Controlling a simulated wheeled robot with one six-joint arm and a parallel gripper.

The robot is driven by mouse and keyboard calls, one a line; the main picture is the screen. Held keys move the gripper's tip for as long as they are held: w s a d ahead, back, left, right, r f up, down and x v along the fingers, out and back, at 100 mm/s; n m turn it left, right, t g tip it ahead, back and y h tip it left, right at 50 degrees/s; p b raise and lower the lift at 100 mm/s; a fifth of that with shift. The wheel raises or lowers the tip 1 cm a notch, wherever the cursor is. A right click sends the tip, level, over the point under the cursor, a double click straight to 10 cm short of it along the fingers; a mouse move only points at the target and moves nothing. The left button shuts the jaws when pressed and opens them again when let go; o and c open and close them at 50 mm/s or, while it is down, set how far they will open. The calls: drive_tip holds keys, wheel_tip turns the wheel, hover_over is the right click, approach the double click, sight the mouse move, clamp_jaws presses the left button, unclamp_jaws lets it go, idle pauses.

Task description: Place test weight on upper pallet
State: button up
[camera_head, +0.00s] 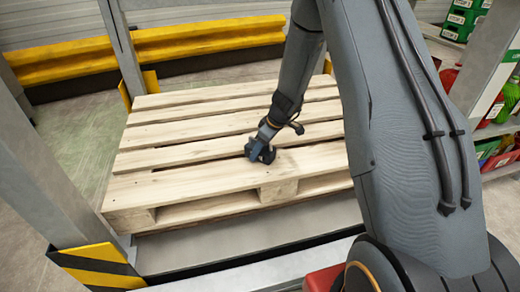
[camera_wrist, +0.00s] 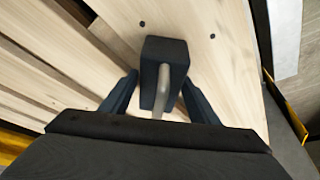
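The test weight is a dark block (camera_wrist: 174,52) with a grey handle (camera_wrist: 160,92), seen in the wrist view between my gripper's fingers. My gripper (camera_wrist: 160,85) has its two blue fingers spread wide, one on each side of the block and clear of the thin handle. The fingers look open; any contact with the block's sides is hard to make out. In the head view, the dark weight (camera_head: 262,152) is at the tip of my gripper (camera_head: 256,147), at the surface of the wooden pallet (camera_head: 200,178). Its underside is hidden.
The pallet's slats are otherwise bare. Grey rack posts (camera_head: 122,50) with yellow-black guards (camera_head: 95,263) stand at its left corners. Yellow barriers (camera_head: 210,38) run behind. A shelf with coloured goods (camera_head: 497,110) stands at the right.

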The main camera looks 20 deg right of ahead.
drive_tip(key=shift+o, duration=0.3)
drive_tip(key=shift+r, duration=0.1)
drive_tip(key=p+v, duration=0.2)
drive_tip(key=v, duration=0.9)
drive_tip(key=shift+s+r+p, duration=0.1)
drive_tip(key=shift+r+p, duration=0.2)
drive_tip(key=shift+r, duration=0.05)
drive_tip(key=s+a+r+m+g, duration=0.2)
drive_tip(key=s+a+r, duration=1.05)
drive_tip(key=s, duration=0.25)
drive_tip(key=s+a+r+m+h, duration=0.1)
drive_tip(key=s+r, duration=0.1)
drive_tip(key=s, duration=0.8)
drive_tip(key=s+a+r+m+g+h, duration=0.1)
drive_tip(key=s+r+m, duration=0.1)
drive_tip(key=s, duration=0.8)
drive_tip(key=shift+s+r+h, duration=0.3)
